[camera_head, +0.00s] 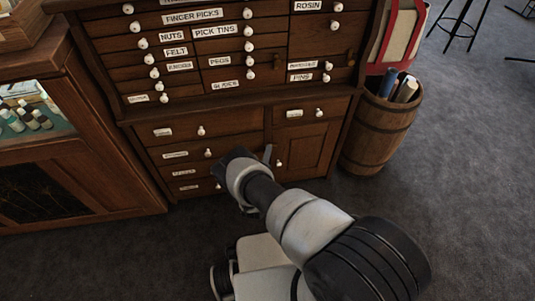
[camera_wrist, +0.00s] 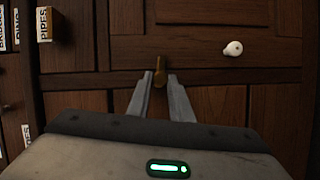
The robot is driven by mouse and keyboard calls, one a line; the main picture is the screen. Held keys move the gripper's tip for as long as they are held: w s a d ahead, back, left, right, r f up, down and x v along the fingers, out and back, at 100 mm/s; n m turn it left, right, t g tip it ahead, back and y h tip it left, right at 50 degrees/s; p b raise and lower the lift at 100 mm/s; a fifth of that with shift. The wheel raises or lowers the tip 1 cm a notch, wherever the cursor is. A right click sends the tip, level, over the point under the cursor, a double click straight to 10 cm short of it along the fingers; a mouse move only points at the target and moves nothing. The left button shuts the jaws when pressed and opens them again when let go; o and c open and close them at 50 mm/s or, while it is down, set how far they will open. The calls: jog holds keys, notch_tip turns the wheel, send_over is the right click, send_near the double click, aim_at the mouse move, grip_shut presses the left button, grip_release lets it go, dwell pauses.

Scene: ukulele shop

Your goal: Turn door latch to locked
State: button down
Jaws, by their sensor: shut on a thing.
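The small brass-brown door latch (camera_wrist: 160,72) is in the upper middle of the wrist view, standing upright in that picture. My gripper (camera_wrist: 162,88) has its two grey fingers on either side of the latch and is shut on it. The fingers hide part of the latch. The cabinet door (camera_head: 308,152) is at the lower right of the wooden cabinet in the head view, with a white knob (camera_head: 278,163) near its left edge. My gripper (camera_head: 266,154) is at this left edge in the head view. The latch cannot be made out there.
Labelled drawers (camera_head: 180,157) with white knobs lie left of the door. A wooden barrel (camera_head: 383,130) holding rolled items stands to the right. A glass-fronted case (camera_head: 75,165) stands at the left.

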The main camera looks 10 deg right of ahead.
jog(key=shift+w+n+t, duration=0.1)
jog(key=shift+n+t, duration=0.2)
jog(key=shift+n, duration=0.5)
jog(key=c, duration=1.6)
grip_release()
jog(key=shift+f+h, duration=0.1)
jog(key=shift+h, duration=0.2)
